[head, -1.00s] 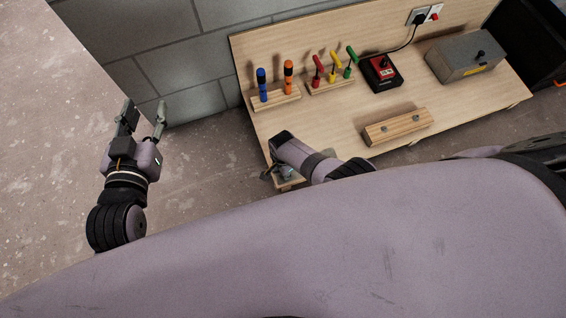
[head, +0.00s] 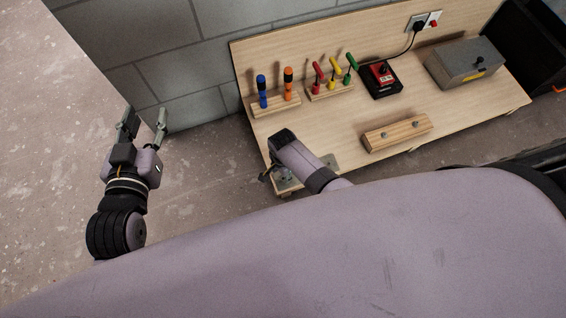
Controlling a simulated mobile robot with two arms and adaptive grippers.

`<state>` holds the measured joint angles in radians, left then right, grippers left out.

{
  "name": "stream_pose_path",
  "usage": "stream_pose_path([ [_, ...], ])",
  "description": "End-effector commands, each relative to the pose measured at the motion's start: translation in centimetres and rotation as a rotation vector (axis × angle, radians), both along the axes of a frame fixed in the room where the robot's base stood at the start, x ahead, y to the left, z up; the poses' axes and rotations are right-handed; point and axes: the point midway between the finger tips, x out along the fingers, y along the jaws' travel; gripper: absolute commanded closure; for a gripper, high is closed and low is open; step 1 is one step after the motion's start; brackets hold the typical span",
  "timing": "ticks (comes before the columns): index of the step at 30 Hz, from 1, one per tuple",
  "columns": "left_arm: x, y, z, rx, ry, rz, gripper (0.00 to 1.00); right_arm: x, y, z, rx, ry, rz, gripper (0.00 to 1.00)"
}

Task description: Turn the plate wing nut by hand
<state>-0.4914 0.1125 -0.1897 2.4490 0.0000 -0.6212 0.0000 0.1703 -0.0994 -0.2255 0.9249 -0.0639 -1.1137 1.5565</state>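A grey metal plate (head: 328,161) lies at the front left corner of the wooden bench, largely covered by my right arm. Small metal parts show on it below my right wrist, but I cannot make out the wing nut's shape. My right gripper (head: 270,173) points down at this plate; its fingers are mostly hidden by the wrist, so I cannot tell whether they touch anything. My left gripper (head: 144,121) is open and empty over the floor, left of the bench.
On the bench (head: 330,125) lies a wooden batten (head: 397,133) with two metal fasteners. Behind are a screwdriver rack (head: 276,106), a rack of coloured-handled tools (head: 331,91), a red-black box (head: 382,79) and a grey box (head: 464,63).

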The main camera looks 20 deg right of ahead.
Motion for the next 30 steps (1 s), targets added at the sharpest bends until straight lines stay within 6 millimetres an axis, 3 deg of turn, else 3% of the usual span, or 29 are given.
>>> stream_pose_path([
  [15, 0.0, 0.0, 0.0, 0.0, -0.001, 0.0, 0.6, -0.1, 0.0, 6.6, 0.001, 0.0, -0.001, 0.64],
  [30, 0.0, 0.0, 0.0, 0.0, -0.001, 0.001, 0.6, -0.1, 0.0, 7.4, 0.001, 0.001, -0.001, 0.64],
])
